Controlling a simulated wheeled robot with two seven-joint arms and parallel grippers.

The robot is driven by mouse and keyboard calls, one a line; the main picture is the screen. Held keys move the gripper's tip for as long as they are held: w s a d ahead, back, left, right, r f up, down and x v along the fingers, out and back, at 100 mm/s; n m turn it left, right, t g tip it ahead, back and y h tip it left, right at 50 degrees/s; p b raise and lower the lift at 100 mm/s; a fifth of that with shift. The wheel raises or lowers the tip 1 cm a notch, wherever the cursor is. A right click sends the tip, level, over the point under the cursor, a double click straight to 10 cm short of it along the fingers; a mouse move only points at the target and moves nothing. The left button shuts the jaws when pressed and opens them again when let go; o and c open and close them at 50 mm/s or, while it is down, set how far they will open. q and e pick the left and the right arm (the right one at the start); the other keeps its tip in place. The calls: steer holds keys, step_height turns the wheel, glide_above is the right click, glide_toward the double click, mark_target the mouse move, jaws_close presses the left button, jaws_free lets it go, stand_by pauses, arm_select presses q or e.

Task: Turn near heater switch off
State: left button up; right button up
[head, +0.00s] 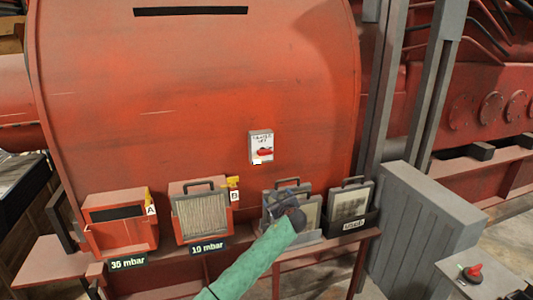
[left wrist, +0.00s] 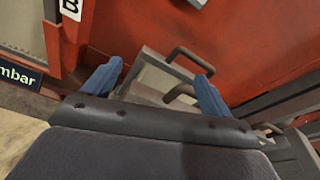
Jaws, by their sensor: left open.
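A small white box (head: 261,147) with a red switch lever is fixed to the red engine casing; its label is too small to read surely. A second red switch knob (head: 473,273) sits on a grey box at the lower right. My left gripper (head: 279,198) is in front of the filter panels, below and slightly right of the white box and apart from it. In the left wrist view its blue fingers (left wrist: 155,85) are spread and empty, with a panel's handle beyond them. Neither switch shows clearly in the left wrist view. My right gripper is out of view.
Filter panels (head: 348,203) with handles stand in a dark holder near the gripper. A red unit A (head: 121,222) and a framed filter B (head: 202,215) stand to the left. A grey ribbed cabinet (head: 420,225) and upright posts stand to the right.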

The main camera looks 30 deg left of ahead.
mark_target(266, 154)
arm_select(q)
steer(key=w+a+r+m+t+y+p, duration=0.1)
steer(key=w+a+r+m, duration=0.15)
steer(key=r, duration=0.35)
steer(key=w+a+r+m+y+p, duration=0.1)
steer(key=w+a+r, duration=0.3)
steer(key=r, duration=0.2)
steer(key=shift+p+x, duration=1.4)
steer(key=shift+x, duration=2.45)
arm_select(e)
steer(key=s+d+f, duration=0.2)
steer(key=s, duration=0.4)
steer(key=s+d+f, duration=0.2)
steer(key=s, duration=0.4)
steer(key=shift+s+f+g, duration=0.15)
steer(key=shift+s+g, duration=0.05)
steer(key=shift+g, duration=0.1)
arm_select(q)
steer(key=shift+s, duration=0.1)
steer(key=c, duration=1)
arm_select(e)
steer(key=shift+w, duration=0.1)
